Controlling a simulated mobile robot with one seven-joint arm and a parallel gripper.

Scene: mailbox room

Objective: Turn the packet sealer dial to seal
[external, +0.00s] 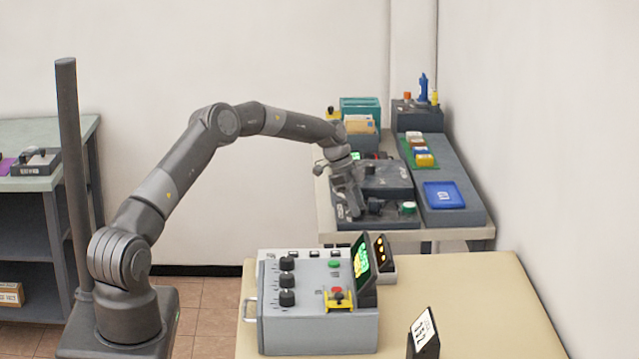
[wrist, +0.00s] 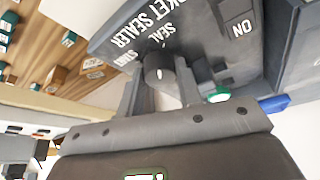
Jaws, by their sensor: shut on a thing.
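The dark grey packet sealer (external: 385,180) stands on the far table, and its lettered face (wrist: 115,30) fills the top of the wrist view. Its black dial (wrist: 158,66) has a white pointer line and sits below the "SEAL" lettering, with another label to its left. My gripper (wrist: 160,78) is shut on the dial, one finger on each side. In the external view my gripper (external: 356,205) reaches down to the sealer's front. I cannot tell exactly which label the pointer faces.
A green button (wrist: 218,95) is close to the right finger, and an "ON" switch (wrist: 238,28) is above it. A grey bench with a blue tray (external: 443,195) adjoins the sealer on the right. A control box (external: 318,325) stands on the near table.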

